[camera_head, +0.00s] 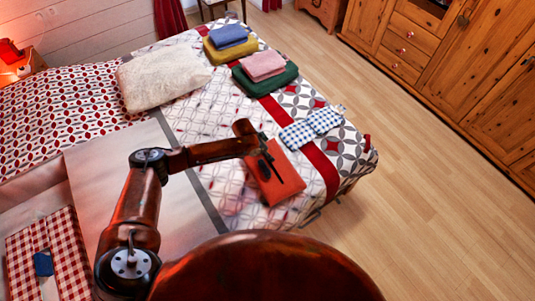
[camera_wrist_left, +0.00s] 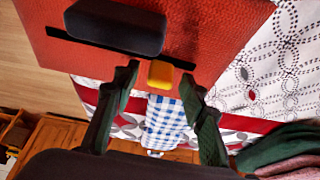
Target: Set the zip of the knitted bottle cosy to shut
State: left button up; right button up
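The orange-red knitted bottle cosy (camera_head: 285,180) lies flat on the bed; its textured red surface (camera_wrist_left: 225,30) fills the top of the left wrist view. A black zip strip (camera_wrist_left: 85,42) crosses it, with a dark grey block (camera_wrist_left: 115,27) over the strip and a small yellow tab (camera_wrist_left: 160,74) near the strip's right end. I cannot tell how far the zip is open. My left gripper (camera_wrist_left: 158,76) is open, with one finger on either side of the yellow tab and not visibly touching it. In the head view this gripper (camera_head: 265,160) is above the cosy. My right gripper is out of view.
A blue-checked cloth (camera_head: 312,127) lies beyond the cosy. Folded green (camera_head: 264,82) and yellow (camera_head: 230,47) textiles with smaller ones on top lie further back. A cream pillow (camera_head: 163,77) is at the left. Wooden floor (camera_head: 430,150) is free to the right.

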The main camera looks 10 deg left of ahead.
pick_arm(q)
jog(key=shift+w+f, duration=0.1)
jog(key=shift+f, duration=0.05)
jog(key=shift+c, duration=0.2)
grip_shut()
dwell(0.5)
